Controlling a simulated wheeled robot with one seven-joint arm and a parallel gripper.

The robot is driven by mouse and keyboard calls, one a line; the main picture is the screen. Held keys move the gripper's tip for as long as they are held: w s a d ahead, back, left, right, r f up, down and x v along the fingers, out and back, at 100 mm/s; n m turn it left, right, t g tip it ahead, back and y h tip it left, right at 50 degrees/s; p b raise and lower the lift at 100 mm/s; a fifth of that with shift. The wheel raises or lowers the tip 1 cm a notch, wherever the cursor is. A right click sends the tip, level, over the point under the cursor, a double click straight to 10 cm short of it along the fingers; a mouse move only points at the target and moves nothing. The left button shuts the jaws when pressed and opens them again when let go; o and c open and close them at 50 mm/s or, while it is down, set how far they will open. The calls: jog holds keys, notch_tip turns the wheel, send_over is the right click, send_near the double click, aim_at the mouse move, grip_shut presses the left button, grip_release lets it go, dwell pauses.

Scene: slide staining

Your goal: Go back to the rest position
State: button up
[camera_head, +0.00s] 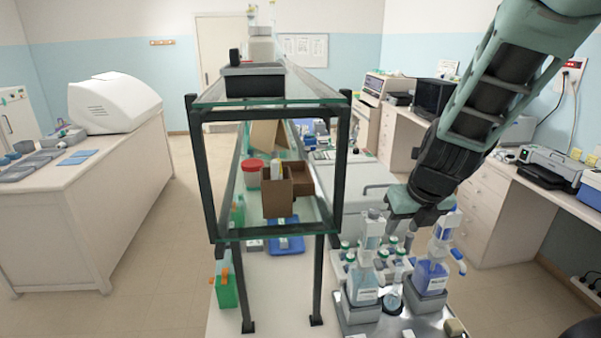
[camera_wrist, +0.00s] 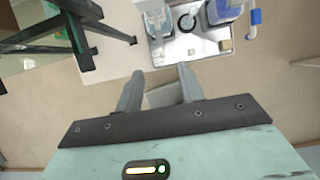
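My gripper shows in the wrist view (camera_wrist: 159,80) with its two grey fingers apart and nothing held between them. In the head view my arm comes in from the upper right, and its teal end (camera_head: 418,203) is over the back of the metal tray (camera_head: 405,325) with bottles. On the tray stand a clear-blue bottle (camera_head: 363,280) and a bottle with blue liquid (camera_head: 432,273), both in grey holders. In the wrist view the tray (camera_wrist: 190,50) lies beyond the fingertips, apart from them.
A glass shelf on a dark frame (camera_head: 338,175) stands left of my arm, holding brown cardboard boxes (camera_head: 278,192) and a red-lidded jar (camera_head: 251,172). A green bottle (camera_head: 226,290) is below. A side counter with a printer (camera_head: 550,165) is at right. Open floor lies left.

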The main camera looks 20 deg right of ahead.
jog(key=s+a+f+n+g+y+b, duration=0.2)
jog(key=s+a+f+n+b, duration=0.35)
jog(key=n, duration=0.45)
jog(key=s+a+f+n+g+y+b, duration=0.1)
jog(key=s+a+f+n+b, duration=0.1)
jog(key=a+f+n+b, duration=0.55)
jog(key=s+a+f+n+b, duration=0.2)
jog(key=s+n+b, duration=0.1)
jog(key=n, duration=0.6)
jog(key=s+a+f+n+g+h+b, duration=0.1)
jog(key=s+a+f+n+b, duration=0.1)
jog(key=s+n, duration=0.3)
jog(key=s+a+f+n+b, duration=0.3)
jog(key=s+n, duration=0.2)
jog(key=n, duration=0.9)
jog(key=shift+a+g+h+b, duration=0.3)
